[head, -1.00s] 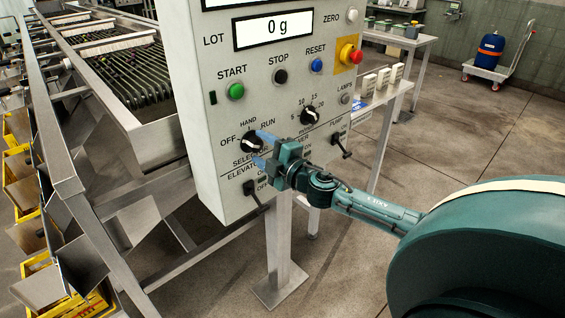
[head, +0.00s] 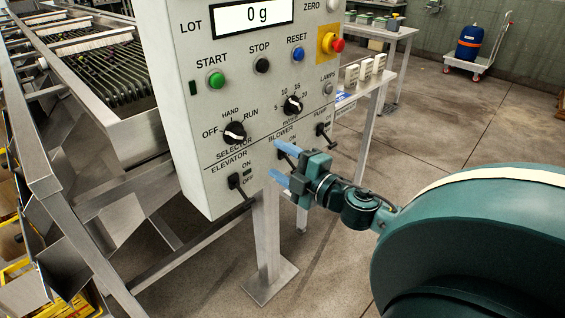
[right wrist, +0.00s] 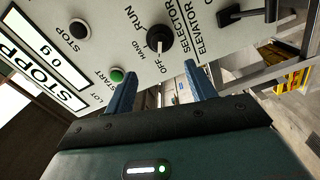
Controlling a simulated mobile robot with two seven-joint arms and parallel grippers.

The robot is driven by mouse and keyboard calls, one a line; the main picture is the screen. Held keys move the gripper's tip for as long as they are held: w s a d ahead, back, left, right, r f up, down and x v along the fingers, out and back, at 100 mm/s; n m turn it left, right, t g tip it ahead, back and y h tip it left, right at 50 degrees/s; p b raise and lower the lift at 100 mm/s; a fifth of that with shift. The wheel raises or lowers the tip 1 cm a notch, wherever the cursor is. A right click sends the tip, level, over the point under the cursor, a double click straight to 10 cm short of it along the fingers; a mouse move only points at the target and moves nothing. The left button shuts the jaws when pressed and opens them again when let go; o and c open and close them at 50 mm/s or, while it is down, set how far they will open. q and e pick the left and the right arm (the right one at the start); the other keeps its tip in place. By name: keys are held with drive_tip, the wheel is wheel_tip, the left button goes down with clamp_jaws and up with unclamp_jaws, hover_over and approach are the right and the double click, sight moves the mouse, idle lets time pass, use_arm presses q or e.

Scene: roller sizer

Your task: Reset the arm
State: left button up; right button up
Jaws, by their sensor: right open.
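My right gripper (head: 279,162) is open and empty in the head view. Its blue fingers point left toward the lower right part of the grey control panel (head: 205,165), right of the selector knob and apart from it. The black selector knob (head: 234,133) has a white pointer mark; its exact setting is hard to read. In the right wrist view the open fingers (right wrist: 160,85) frame a gap below the selector knob (right wrist: 160,39), whose white mark runs down toward the OFF and HAND lettering. My left gripper is not in view.
The panel carries a green START button (head: 216,80), a red emergency stop (head: 337,45), an elevator switch (head: 234,181) and a pump switch (head: 323,129). A metal post (head: 266,240) stands under it.

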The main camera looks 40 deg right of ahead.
idle(0.5)
drive_tip(key=s+a+f+m+g+p, duration=0.1)
drive_tip(key=s+a+f+m+g, duration=0.1)
drive_tip(key=s+a+f+m, duration=0.3)
drive_tip(key=s+a+f+m+g, duration=0.2)
drive_tip(key=a+f, duration=0.1)
drive_tip(key=f, duration=0.4)
drive_tip(key=s+a+f+m+g+p, duration=0.1)
drive_tip(key=s+a+f+m, duration=0.25)
drive_tip(key=f, duration=0.35)
drive_tip(key=s+a+f+m+g, duration=0.1)
drive_tip(key=s+a, duration=0.1)
drive_tip(key=a, duration=0.3)
drive_tip(key=s+a+f+m+g+y, duration=0.1)
drive_tip(key=a, duration=0.4)
drive_tip(key=shift+s+a+f+m+y+p, duration=0.3)
drive_tip(key=shift+s+a+f+m, duration=0.05)
drive_tip(key=shift+s+f, duration=0.05)
